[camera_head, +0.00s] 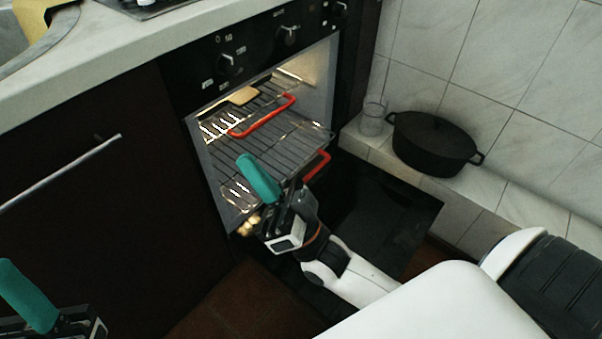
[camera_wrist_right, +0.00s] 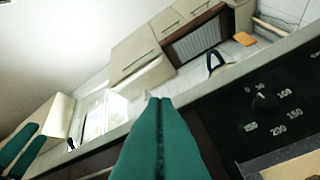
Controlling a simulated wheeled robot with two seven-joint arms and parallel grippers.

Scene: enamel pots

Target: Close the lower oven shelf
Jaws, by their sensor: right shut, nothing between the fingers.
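The oven (camera_head: 262,62) is open, with its black door (camera_head: 375,212) folded down. The lower shelf (camera_head: 275,160) is a wire rack with a red handle (camera_head: 317,167) at its front right. The rack juts forward from the cavity. My right gripper (camera_head: 258,178) is in front of this rack, its teal fingers shut and empty, hiding part of the rack and handle. Its shut fingers also show in the wrist view (camera_wrist_right: 160,140). I cannot tell whether it touches the rack. My left gripper (camera_head: 28,295) is at the lower left corner; its two teal fingers show apart in the wrist view (camera_wrist_right: 18,150).
An upper rack (camera_head: 268,100) with a red handle holds a tan piece (camera_head: 242,96). A black pot (camera_head: 433,143) and a glass (camera_head: 373,116) stand on the tiled ledge to the right. A dark cabinet with a bar handle (camera_head: 60,172) is at left.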

